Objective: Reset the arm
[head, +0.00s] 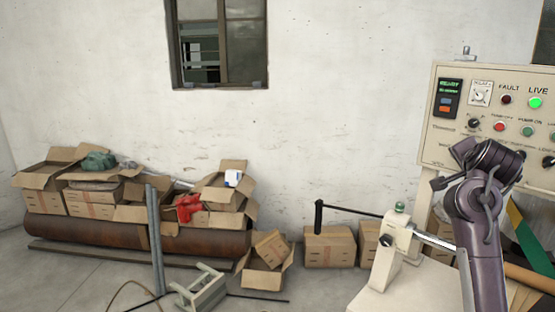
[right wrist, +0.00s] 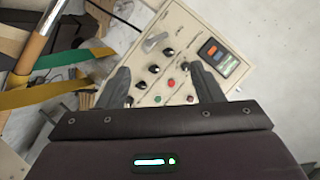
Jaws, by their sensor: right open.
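My right arm (head: 480,205) rises at the right of the head view, in front of the control panel (head: 445,150). In the right wrist view my right gripper (right wrist: 160,87) is open, with its two dark fingers apart and nothing between them. The panel (right wrist: 215,30) lies beyond the fingers, with its knobs, buttons and small display in sight. The fingertips do not clearly show in the head view. My left gripper is in neither view.
A cream machine stand (head: 392,248) carries a rod with a black upright handle (head: 319,215). Several cardboard boxes (head: 330,246) stand along the wall. A rusty cylinder (head: 80,229) lies at the left under open boxes. A yellow strip (right wrist: 50,90) shows beside the panel.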

